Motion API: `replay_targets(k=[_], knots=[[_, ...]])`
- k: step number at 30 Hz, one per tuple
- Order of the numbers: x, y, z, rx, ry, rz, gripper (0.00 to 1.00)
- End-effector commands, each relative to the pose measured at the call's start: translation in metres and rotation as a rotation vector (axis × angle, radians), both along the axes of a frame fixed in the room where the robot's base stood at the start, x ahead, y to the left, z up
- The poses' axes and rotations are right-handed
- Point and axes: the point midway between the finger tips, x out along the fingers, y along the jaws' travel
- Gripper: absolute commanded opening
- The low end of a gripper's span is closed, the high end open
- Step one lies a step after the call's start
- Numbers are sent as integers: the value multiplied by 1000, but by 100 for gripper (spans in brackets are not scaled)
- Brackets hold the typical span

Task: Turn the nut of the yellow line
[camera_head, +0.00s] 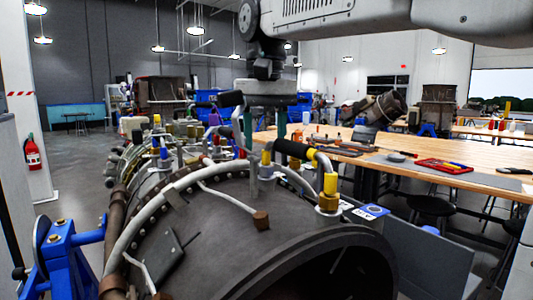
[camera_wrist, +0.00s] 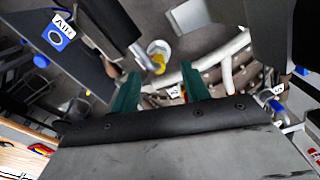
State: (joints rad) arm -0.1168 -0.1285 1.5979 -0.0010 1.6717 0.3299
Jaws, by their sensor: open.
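The yellow line is a black-sleeved hose (camera_head: 294,150) with yellow ends, arching over the top of the dark turbine casing (camera_head: 225,215). My gripper (camera_head: 265,140) hangs above the casing, pointing down, left of the near end. In the wrist view its green fingers (camera_wrist: 160,72) are apart with nothing between them. A yellow fitting (camera_wrist: 159,62) with a pale round collar shows beyond the fingertips. Contact cannot be seen.
A blue-marked tag (camera_head: 371,211) sits right of the near nut. White pipes (camera_head: 150,215) curve around the casing. Other lines with blue and yellow fittings (camera_head: 160,148) stand behind left. A wooden workbench (camera_head: 440,172) with tools is at the right. A blue stand (camera_head: 68,250) is front left.

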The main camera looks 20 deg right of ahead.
Motion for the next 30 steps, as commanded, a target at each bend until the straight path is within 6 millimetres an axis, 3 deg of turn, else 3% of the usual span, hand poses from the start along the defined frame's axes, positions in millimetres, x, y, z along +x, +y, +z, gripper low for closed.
replay_targets(k=[7, 20, 23, 30], knots=[[1, -1, 31, 0, 0, -1, 46], [1, 1, 34, 0, 1, 32, 46], [1, 1, 33, 0, 0, 152, 46], [1, 3, 33, 0, 1, 642, 46]])
